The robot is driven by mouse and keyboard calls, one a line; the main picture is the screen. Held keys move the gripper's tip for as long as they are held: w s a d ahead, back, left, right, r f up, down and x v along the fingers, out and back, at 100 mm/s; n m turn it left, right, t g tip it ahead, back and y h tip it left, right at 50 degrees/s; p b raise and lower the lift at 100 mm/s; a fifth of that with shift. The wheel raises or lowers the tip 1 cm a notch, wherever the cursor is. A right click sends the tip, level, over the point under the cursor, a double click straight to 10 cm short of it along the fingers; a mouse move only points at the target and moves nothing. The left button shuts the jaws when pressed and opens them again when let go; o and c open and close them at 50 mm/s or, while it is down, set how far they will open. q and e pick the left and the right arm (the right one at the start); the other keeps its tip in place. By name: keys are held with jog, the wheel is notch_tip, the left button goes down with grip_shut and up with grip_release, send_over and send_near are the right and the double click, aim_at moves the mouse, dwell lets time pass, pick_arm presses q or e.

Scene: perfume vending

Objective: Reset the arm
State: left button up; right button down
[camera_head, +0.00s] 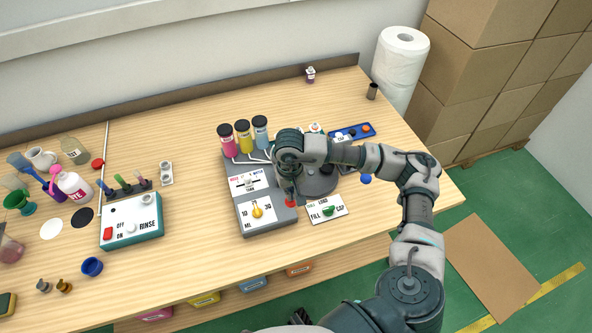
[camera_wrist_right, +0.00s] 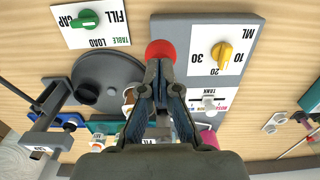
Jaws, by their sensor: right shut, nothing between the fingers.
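My right arm comes in from the lower right in the head view and reaches over the grey dispensing machine (camera_head: 242,198). My right gripper (camera_head: 290,196) points down at the red button (camera_head: 290,204) on the machine's front right corner. In the wrist view the closed fingertips (camera_wrist_right: 160,66) lie right at the red button (camera_wrist_right: 160,49); I cannot tell whether they touch it. The gripper holds nothing. A yellow dial (camera_wrist_right: 221,54) is beside the button. My left gripper is not in view.
A fill/cap panel with a green knob (camera_head: 328,210) is right of the machine. Pink, yellow and blue tanks (camera_head: 245,137) stand behind it. A rinse box (camera_head: 130,222) and several bottles are at left. The table's front middle is clear; cardboard boxes (camera_head: 470,60) stand at right.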

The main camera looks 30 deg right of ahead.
jog(key=shift+r+p, duration=0.7)
jog(key=shift+r, duration=1.2)
